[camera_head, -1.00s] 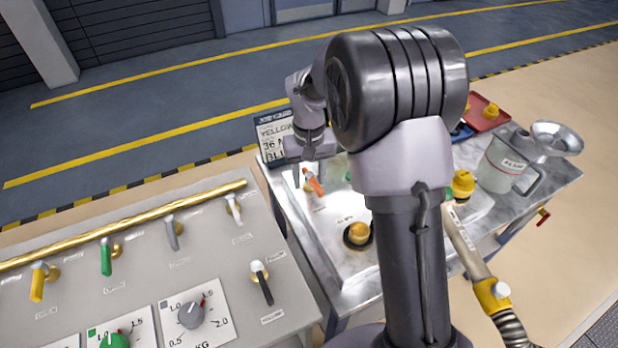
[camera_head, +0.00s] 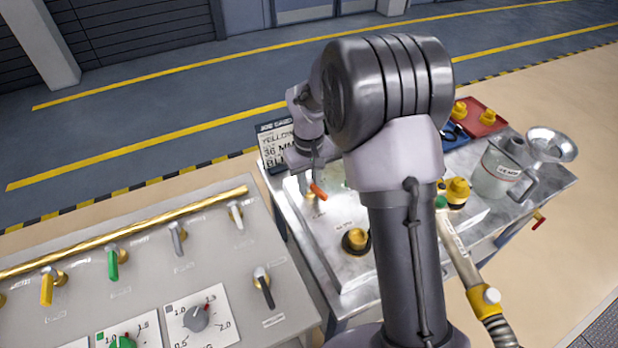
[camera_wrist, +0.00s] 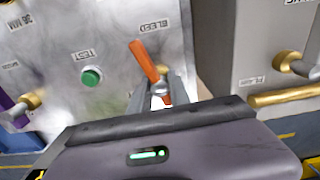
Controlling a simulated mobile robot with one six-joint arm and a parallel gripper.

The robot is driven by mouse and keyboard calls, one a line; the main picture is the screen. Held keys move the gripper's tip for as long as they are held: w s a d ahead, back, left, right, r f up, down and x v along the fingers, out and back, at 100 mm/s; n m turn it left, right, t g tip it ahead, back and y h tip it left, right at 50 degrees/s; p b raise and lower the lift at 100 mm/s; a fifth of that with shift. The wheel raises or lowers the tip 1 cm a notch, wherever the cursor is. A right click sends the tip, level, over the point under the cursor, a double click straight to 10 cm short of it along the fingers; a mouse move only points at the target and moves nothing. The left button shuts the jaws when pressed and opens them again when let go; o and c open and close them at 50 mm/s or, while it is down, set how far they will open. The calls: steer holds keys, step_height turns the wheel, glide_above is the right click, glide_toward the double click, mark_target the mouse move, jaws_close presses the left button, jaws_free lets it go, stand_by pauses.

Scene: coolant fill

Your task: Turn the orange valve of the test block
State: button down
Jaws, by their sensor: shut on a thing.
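The orange valve's lever (camera_head: 318,191) stands on the light metal test block (camera_head: 332,222) in the middle of the head view. In the wrist view the lever (camera_wrist: 145,62) slants from upper left to lower right, beside a label. My gripper (camera_head: 310,182) is at the lever, partly covered by my own arm. In the wrist view my gripper (camera_wrist: 160,95) has one finger on each side of the lever's lower part and is shut on it. The lever's far end sticks out beyond the fingers. The valve's pivot is partly hidden.
A green button (camera_wrist: 91,77) marked TEST is beside the valve. A grey panel (camera_head: 218,262) with several levers is at left. A jug (camera_head: 498,170), funnel (camera_head: 551,144) and red tray (camera_head: 484,121) are at right.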

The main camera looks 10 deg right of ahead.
steer(key=n+p, duration=0.1)
steer(key=n, duration=0.1)
steer(key=n+p, duration=0.1)
steer(key=p, duration=0.1)
steer(key=shift+r+n, duration=0.2)
steer(key=shift+n, duration=0.2)
steer(key=n+p, duration=0.2)
steer(key=n, duration=0.1)
steer(key=shift+n+p, duration=0.3)
steer(key=n+p, duration=0.2)
steer(key=n, duration=0.2)
steer(key=shift+f+p, duration=0.1)
steer(key=shift+p, duration=0.2)
steer(key=shift+a+n+p, duration=0.1)
steer(key=shift+n+p, duration=0.55)
steer(key=shift+n, duration=0.85)
steer(key=shift+f, duration=0.1)
steer(key=c, duration=1.2)
jaws_free()
